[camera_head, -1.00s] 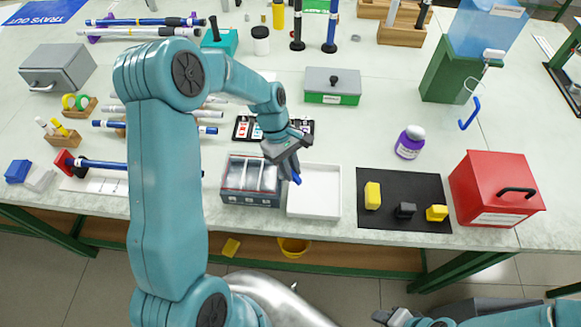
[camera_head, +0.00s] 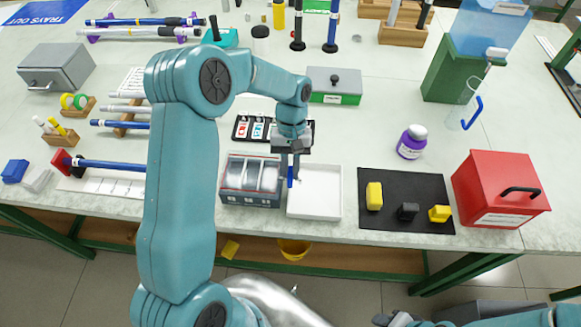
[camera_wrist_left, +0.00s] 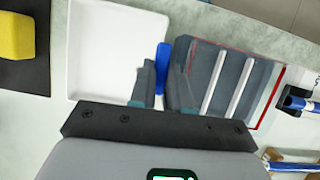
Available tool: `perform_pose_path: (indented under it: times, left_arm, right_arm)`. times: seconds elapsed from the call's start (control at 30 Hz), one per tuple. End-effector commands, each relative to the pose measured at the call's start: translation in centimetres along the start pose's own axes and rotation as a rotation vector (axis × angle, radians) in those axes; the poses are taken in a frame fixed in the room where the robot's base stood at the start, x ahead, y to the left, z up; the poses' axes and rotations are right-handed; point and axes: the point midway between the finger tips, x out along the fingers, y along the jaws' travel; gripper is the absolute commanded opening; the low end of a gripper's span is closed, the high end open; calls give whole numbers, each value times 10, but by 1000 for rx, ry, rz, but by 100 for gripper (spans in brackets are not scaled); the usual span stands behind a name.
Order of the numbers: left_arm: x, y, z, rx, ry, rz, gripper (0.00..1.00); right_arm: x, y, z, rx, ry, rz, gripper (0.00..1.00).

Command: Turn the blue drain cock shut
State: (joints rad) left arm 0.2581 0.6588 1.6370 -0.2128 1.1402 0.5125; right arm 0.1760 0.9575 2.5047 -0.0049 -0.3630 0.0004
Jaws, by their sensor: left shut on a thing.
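What may be the tip of my right gripper (camera_head: 384,319) shows at the bottom edge, too little to judge.
The empty white tray (camera_head: 315,212) is right of the box. A black mat (camera_head: 375,222) with yellow and black blocks and a red case (camera_head: 500,190) lie farther right. Rods on racks lie left.

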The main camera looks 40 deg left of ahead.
Motion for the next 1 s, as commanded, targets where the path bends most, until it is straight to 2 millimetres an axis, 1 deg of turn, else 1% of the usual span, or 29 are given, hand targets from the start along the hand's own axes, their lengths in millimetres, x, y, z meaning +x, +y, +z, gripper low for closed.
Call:
perform_pose_path:
  times: [0.23, 0.67, 0.7, 0.77, 1.0]
  left_arm:
    - [1, 0, 1, 50, -4, -22, 0]
    - [2, 0, 1, 60, -4, -25, 0]
    - [2, 0, 1, 60, -4, -25, 23]
    - [1, 0, 1, 59, -4, -25, 43]
    - [1, 0, 0, 57, -2, -24, 43]
  right_arm:
    - [1, 0, 0, 0, 0, 0, 43]
    - [2, 0, 0, 0, 0, 0, 43]
    - [2, 0, 0, 0, 0, 0, 43]
    - [2, 0, 0, 0, 0, 0, 43]
    - [1, 0, 0, 0, 0, 0, 43]
